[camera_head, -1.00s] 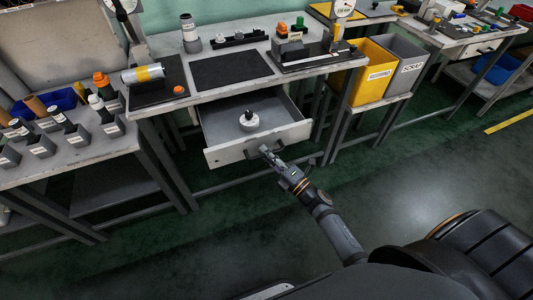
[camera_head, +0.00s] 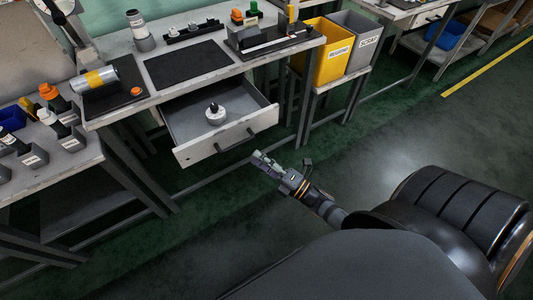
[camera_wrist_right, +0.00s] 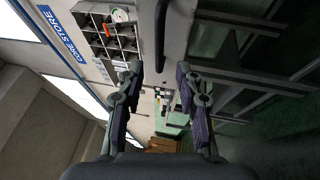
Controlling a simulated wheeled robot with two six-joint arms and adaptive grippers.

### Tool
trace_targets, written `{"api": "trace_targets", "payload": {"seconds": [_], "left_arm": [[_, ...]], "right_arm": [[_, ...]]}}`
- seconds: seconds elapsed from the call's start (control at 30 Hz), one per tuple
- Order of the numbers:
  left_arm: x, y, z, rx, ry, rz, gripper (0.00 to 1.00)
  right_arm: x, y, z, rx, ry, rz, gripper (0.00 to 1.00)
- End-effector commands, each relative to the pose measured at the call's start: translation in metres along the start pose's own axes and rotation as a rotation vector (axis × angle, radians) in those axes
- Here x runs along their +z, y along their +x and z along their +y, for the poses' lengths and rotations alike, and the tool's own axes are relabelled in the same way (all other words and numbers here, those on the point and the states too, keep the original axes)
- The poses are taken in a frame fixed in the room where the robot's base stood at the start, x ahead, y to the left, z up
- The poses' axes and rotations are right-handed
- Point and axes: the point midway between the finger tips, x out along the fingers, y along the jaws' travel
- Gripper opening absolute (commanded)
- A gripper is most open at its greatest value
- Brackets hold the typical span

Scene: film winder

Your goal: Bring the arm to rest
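My right gripper (camera_head: 266,162) is off the drawer handle (camera_head: 235,139), a short way to its lower right in the head view. In the right wrist view its two fingers (camera_wrist_right: 160,78) stand apart with nothing between them. A dark bar, seemingly the handle (camera_wrist_right: 160,30), lies ahead of the fingertips there. The drawer (camera_head: 191,154) under the bench stands pulled out. A white round piece with a black knob (camera_head: 215,116) lies inside it. My left gripper is not in view.
The bench (camera_head: 128,112) carries a dark mat (camera_head: 187,65) and a silver-yellow canister (camera_head: 101,77). A yellow bin (camera_head: 327,62) and a grey bin (camera_head: 366,44) stand right of the drawer. The green floor to the right of the gripper is clear.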

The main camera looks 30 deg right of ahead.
Motion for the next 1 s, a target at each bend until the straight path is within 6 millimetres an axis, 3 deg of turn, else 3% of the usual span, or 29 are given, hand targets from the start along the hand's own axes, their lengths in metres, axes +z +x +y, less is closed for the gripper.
{"api": "trace_targets", "payload": {"seconds": [0.2, 0.77, 0.87, 0.97, 1.0], "left_arm": [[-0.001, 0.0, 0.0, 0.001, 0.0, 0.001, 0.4], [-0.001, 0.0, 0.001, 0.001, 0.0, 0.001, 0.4], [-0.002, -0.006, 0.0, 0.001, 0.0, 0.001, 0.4], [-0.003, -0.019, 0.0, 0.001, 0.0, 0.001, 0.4], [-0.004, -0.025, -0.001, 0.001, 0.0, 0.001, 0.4]], "right_arm": [[0.0, -0.027, 0.0, 0.001, -0.001, 0.001, 0.36], [0.001, -0.029, 0.0, -0.001, 0.002, -0.002, 0.36], [0.009, -0.034, -0.017, -0.056, 0.059, -0.042, 0.36], [0.029, -0.053, -0.067, -0.205, 0.228, -0.165, 0.36], [0.037, -0.067, -0.095, -0.284, 0.324, -0.239, 0.36]]}}
